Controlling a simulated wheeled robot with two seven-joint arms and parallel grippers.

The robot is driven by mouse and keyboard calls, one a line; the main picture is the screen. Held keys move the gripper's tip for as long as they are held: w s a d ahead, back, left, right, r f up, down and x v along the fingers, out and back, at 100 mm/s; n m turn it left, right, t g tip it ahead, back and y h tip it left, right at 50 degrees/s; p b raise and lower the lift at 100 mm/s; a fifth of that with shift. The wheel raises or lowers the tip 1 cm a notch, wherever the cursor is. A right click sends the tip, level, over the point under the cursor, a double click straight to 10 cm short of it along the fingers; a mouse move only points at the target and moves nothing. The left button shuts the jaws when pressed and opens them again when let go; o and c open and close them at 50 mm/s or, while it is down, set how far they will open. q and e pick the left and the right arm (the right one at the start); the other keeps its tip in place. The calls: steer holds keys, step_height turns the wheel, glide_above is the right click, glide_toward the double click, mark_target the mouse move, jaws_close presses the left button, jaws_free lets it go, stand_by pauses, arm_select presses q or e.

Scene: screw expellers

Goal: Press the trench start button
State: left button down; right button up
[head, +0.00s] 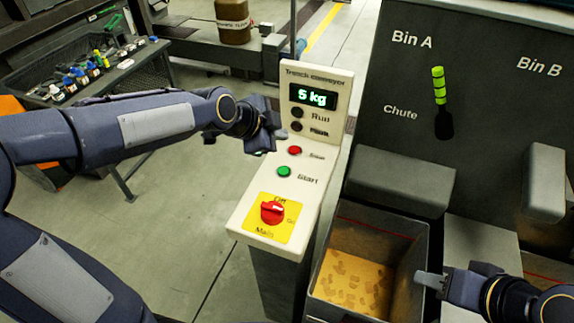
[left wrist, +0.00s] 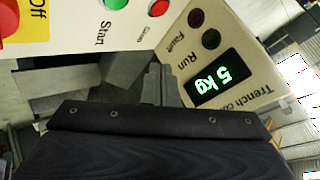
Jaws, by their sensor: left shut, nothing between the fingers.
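The green start button (head: 284,172) is on the white trench conveyor panel (head: 250,208), beside the label "Start". It also shows at the top of the left wrist view (left wrist: 114,5). The red stop button (head: 294,150) is just above it in the head view. My left gripper (head: 272,138) is shut and empty at the panel's left edge, near the red button and up from the green one. Its fingers show in the left wrist view (left wrist: 163,85), apart from the green button. My right gripper (head: 430,281) is by the open bin; its finger gap cannot be made out.
A red main switch (head: 272,212) on a yellow plate is at the panel's near end. The display (head: 313,97) reads 5 kg. A bin (head: 330,290) with brown pieces stands right of the panel. A lever (head: 441,100) is on the dark chute wall.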

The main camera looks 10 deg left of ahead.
arm_select(q)
steer(key=shift+f, duration=0.1)
steer(key=b, duration=0.6)
glide_above(280, 172)
step_height(280, 172, down, 8)
steer(key=shift+r, duration=0.1)
steer(key=shift+f+b, duration=0.45)
stand_by(1.6)
steer(key=shift+f+b, duration=0.4)
steer(key=shift+b, duration=0.25)
steer(key=shift+f+b, duration=0.45)
steer(key=shift+b, duration=0.15)
stand_by(0.4)
steer(key=shift+r, duration=0.15)
steer(key=shift+r+p, duration=0.45)
steer(key=shift+r, duration=0.25)
steer(key=shift+r, duration=0.15)
